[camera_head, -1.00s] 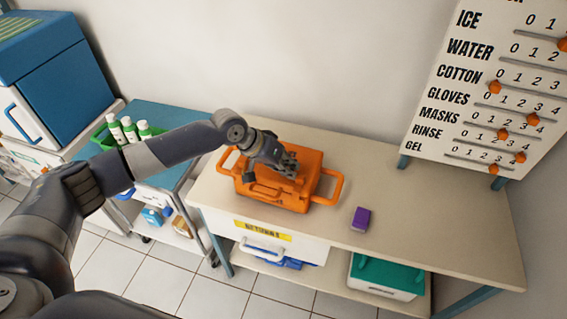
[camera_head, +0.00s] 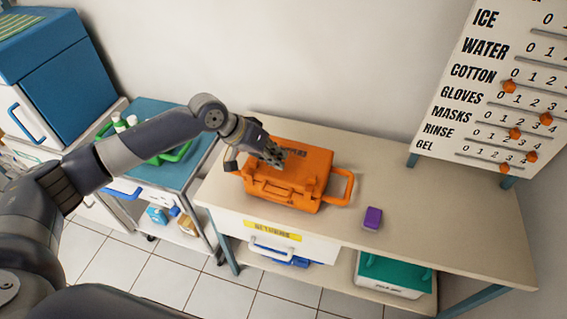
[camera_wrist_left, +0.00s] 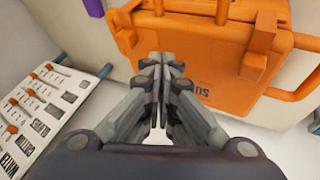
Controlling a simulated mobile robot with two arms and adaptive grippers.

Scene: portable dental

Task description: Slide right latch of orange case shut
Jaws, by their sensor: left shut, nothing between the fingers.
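The orange case (camera_head: 290,182) stands closed on the cream table, with a looped handle on its right end. Its lid with dark lettering also shows in the wrist view (camera_wrist_left: 215,80). My left gripper (camera_head: 273,158) is above the back left part of the lid, fingers together and empty. In the wrist view the shut fingers (camera_wrist_left: 162,72) point at the lid. An orange latch-like piece, seemingly the right latch (camera_wrist_left: 124,30), lies beyond the fingers to the left; another such latch (camera_wrist_left: 258,55) is to the right. I cannot tell the latches' positions. My right gripper is not in view.
A purple block (camera_head: 372,218) lies on the table (camera_head: 440,220) right of the case. The table's right part is clear. A board with orange sliders (camera_head: 495,100) stands at the back right. A blue-topped cart (camera_head: 185,120) with a green tray is at left.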

